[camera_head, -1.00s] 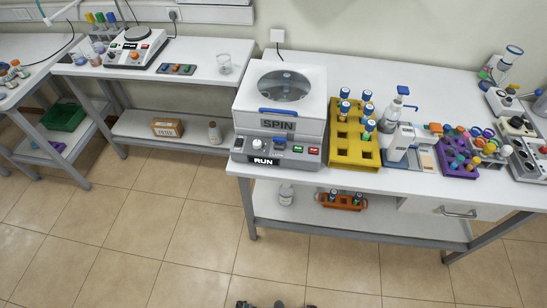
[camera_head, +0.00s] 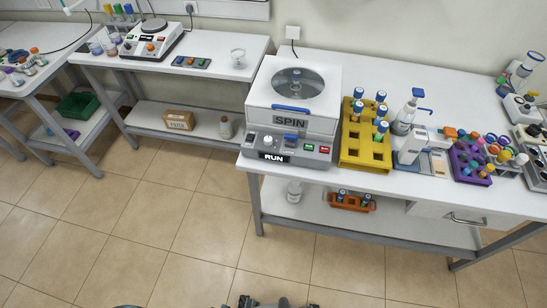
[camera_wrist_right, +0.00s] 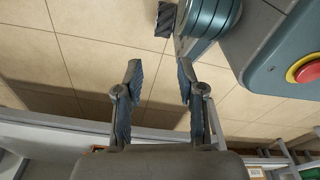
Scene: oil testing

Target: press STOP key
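The white-and-grey centrifuge (camera_head: 292,95) stands at the front left of the main bench, marked SPIN, with a RUN sign on its front panel. To the right on that panel are a green key (camera_head: 309,148) and a red key (camera_head: 324,149); their lettering is too small to read. My right gripper (camera_wrist_right: 159,82) is open and empty in the right wrist view, with floor tiles behind its fingers, away from the panel. My left gripper is not identifiable in the head view; only dark parts show at its bottom edge.
A yellow tube rack (camera_head: 366,155) stands right of the centrifuge, then a wash bottle (camera_head: 403,122) and a purple rack (camera_head: 470,165). A side bench (camera_head: 215,68) is at the left. Open tiled floor (camera_head: 165,240) lies in front.

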